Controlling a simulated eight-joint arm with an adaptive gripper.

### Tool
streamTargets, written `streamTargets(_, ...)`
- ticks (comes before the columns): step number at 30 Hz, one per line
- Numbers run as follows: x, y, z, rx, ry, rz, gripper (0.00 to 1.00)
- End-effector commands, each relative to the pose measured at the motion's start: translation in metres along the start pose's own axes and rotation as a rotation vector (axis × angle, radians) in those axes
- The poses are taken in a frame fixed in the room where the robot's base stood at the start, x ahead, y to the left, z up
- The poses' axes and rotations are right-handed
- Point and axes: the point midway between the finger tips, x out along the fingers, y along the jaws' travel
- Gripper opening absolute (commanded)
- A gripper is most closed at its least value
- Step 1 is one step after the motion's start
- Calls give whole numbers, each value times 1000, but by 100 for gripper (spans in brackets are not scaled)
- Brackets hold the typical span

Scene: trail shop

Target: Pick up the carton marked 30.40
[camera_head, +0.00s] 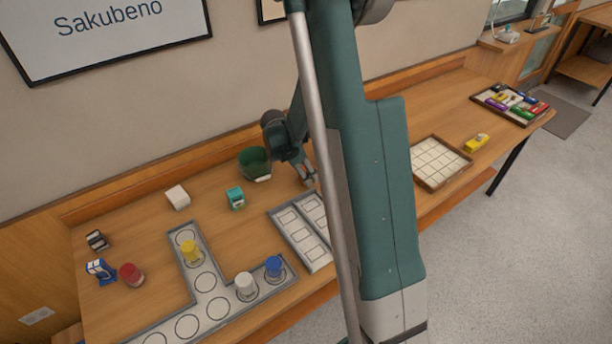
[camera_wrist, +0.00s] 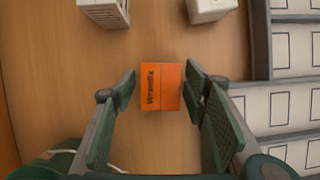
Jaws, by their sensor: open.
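An orange carton (camera_wrist: 161,87) with dark lettering lies on the wooden table in the wrist view. My gripper (camera_wrist: 160,84) is open, with one finger to the left and one to the right of this carton. A gap shows on the left side; whether the right finger touches it I cannot tell. I cannot read 30.40 on any carton. In the head view my gripper (camera_head: 308,182) is low over the table behind the grey tray, and the orange carton does not show there. A teal carton (camera_head: 235,198) and a white carton (camera_head: 177,197) stand to the left.
A grey tray with cells (camera_head: 291,240) lies close by; it also shows in the wrist view (camera_wrist: 262,97). A green bowl (camera_head: 255,163) stands near the wall. Two pale objects, one at left (camera_wrist: 104,12) and one at right (camera_wrist: 209,8), sit at the top of the wrist view.

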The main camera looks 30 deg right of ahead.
Motion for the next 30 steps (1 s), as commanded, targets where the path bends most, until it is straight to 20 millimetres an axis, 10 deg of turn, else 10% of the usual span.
streamTargets(17, 1, 0, 0, 0, 0, 0, 44)
streamTargets(24, 1, 0, 0, 0, 0, 0, 14)
streamTargets(30, 1, 0, 0, 0, 0, 0, 10)
